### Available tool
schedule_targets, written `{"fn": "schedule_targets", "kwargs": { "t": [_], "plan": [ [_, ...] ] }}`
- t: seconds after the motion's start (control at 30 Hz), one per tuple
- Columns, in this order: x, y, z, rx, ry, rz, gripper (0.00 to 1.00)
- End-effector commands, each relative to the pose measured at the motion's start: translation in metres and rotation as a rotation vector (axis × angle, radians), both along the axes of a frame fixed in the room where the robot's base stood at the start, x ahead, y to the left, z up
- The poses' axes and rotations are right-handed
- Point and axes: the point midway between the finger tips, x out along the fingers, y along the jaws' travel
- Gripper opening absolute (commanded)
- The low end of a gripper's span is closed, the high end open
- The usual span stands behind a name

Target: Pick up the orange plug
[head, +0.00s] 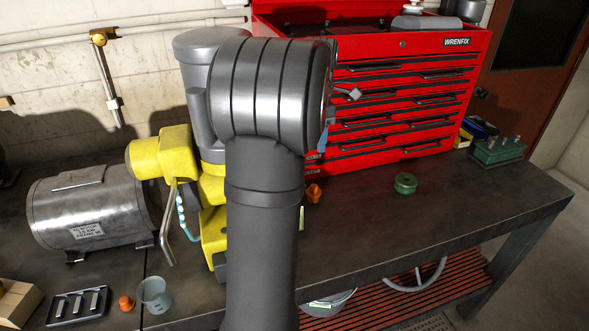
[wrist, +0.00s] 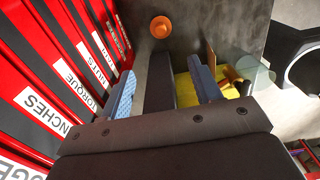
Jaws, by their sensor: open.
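An orange plug (head: 313,193) stands on the dark bench in front of the red tool chest, just right of my arm. In the wrist view an orange round piece (wrist: 160,27) shows at the top centre, beyond the fingertips and apart from them; it appears to be this plug. A second small orange piece (head: 126,303) lies at the front left of the bench.
The red tool chest (head: 405,100) stands close behind the plug. A green round piece (head: 405,184) lies right of it. A grey motor (head: 88,212), a glass cup (head: 155,294) and a slotted tray (head: 77,306) are at left. A green block (head: 497,150) is far right. The right front bench is clear.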

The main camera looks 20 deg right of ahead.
Motion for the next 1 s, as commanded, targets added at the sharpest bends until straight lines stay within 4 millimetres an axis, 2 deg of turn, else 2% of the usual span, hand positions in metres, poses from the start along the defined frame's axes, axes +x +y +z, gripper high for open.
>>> {"fn": "schedule_targets", "kwargs": {
  "t": [0.13,0.33,0.43,0.8,1.0],
  "plan": [
    [0.000,-0.002,-0.001,0.000,0.000,-0.046,0.58],
    [0.001,-0.010,-0.003,0.000,0.000,-0.231,0.58],
    [0.000,-0.011,-0.011,0.001,0.003,-0.263,0.58],
    [0.000,-0.010,-0.088,0.002,0.004,-0.262,0.58],
    [0.000,-0.010,-0.118,0.001,0.002,-0.262,0.58]
  ]
}}
